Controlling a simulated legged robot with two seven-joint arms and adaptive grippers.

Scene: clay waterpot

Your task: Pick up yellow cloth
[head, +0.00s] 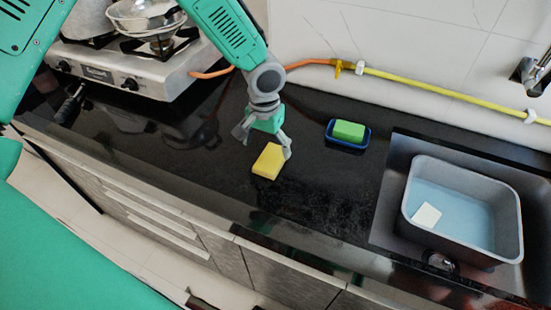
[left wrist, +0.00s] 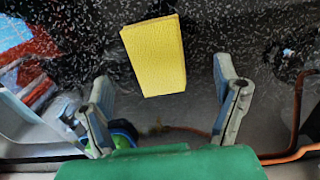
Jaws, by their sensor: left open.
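The yellow cloth (head: 268,161) looks like a thick sponge-like block and lies on the black countertop. My left gripper (head: 266,146) is open and above the cloth, with one finger near its right edge in the head view. In the left wrist view, the yellow cloth (left wrist: 156,55) shows ahead of the two spread fingers of my left gripper (left wrist: 167,95), in line with the gap between them. I see nothing held between the fingers. My right gripper does not show in these frames.
A green block (head: 349,131) sits in a blue dish (head: 333,139) to the right. A grey basin (head: 412,207) with a white block (head: 426,215) stands in the sink at far right. A gas stove (head: 160,75) with pans is at left. A yellow-orange hose (head: 430,88) runs along the wall.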

